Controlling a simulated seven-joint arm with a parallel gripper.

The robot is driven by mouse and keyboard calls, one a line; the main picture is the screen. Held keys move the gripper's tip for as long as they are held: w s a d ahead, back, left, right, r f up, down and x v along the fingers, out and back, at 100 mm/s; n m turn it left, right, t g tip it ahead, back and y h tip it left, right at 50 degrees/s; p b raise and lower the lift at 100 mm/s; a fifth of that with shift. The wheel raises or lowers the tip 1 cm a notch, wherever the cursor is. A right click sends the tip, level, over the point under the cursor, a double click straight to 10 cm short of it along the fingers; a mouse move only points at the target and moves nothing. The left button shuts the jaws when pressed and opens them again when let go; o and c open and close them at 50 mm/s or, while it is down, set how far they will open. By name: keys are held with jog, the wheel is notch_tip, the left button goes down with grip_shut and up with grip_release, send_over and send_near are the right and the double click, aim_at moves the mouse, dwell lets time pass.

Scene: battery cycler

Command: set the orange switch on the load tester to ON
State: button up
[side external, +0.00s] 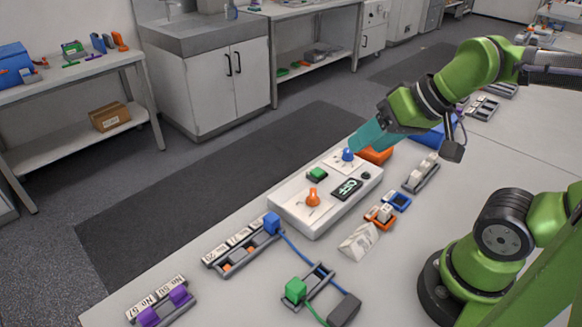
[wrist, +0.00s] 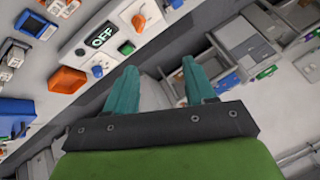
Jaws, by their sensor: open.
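The load tester (side external: 290,212) is a white box on the bench. Its orange switch (side external: 313,197) sits at its near left part, and the switch also shows at the top of the wrist view (wrist: 139,20). A display (wrist: 101,36) reads OFF. A green button (side external: 317,174) and a blue knob (side external: 347,155) are on the same panel. My gripper (side external: 354,144) has teal fingers by the blue knob, away from the orange switch. In the wrist view my gripper (wrist: 160,68) is open and empty, its fingertips beyond the panel's edge.
An orange bin (side external: 376,155) and a blue bin (side external: 432,136) stand behind the tester. Small racks, a blue block (side external: 271,223) with a cable, and a green block (side external: 295,289) lie in front. A crumpled pale bag (side external: 359,242) lies to the right.

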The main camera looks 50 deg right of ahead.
jog(key=shift+a+f, duration=0.1)
jog(key=shift+c, duration=1.1)
jog(key=shift+w+a+f+g, duration=0.3)
jog(key=shift+w+f+g, duration=0.15)
jog(key=shift+w, duration=0.1)
jog(key=shift+w+a+f+g, duration=0.25)
jog(key=shift+w+f+g, duration=0.15)
jog(key=shift+w, duration=0.15)
grip_shut()
jog(key=w+a+f+m+g+h, duration=0.2)
jog(key=w+f+m+g, duration=0.1)
jog(key=w+m, duration=0.6)
jog(key=w+a+f+m+g+h, duration=0.2)
jog(key=w+m+g, duration=0.4)
jog(key=w+m, duration=0.4)
jog(key=shift+a+f+m+h, duration=0.45)
jog(key=shift+f+m, duration=0.5)
jog(key=shift+m, duration=1.55)
jog(key=shift+w, duration=0.1)
